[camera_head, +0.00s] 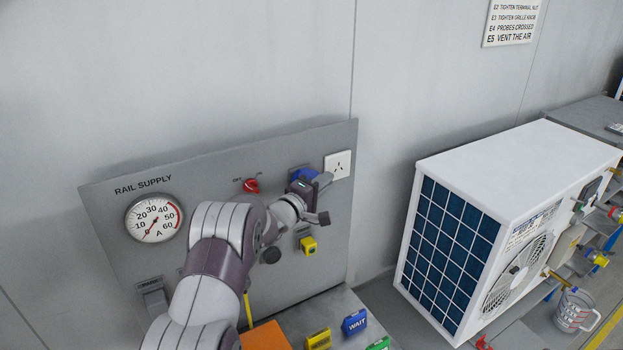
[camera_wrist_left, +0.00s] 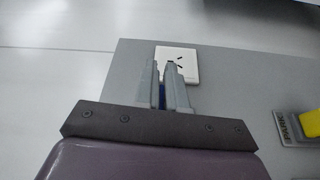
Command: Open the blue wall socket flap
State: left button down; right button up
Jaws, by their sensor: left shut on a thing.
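The blue wall socket flap (camera_head: 305,174) is on the grey panel, just left of a white socket plate (camera_head: 338,164). My left gripper (camera_head: 324,181) is at the flap and partly covers it. In the left wrist view my left gripper (camera_wrist_left: 167,68) is shut, with a strip of blue flap (camera_wrist_left: 162,96) between its fingers. The fingertips overlap the white socket plate (camera_wrist_left: 190,62) in that view. How far the flap stands open cannot be told. My right gripper is not in view.
The panel (camera_head: 110,215) also carries a round gauge (camera_head: 154,218), a red knob (camera_head: 251,186) and a yellow part (camera_head: 307,245). Blue and yellow blocks (camera_head: 355,322) lie on the bench below. A white fan unit (camera_head: 520,170) stands to the right.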

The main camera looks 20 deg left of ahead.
pick_arm(q)
jog(key=shift+r+n+g+p, duration=0.3)
jog(key=shift+r+n+p, duration=0.3)
jog(key=shift+n+p, duration=0.5)
jog(key=c, duration=1.3)
grip_release()
jog(key=shift+a, duration=0.1)
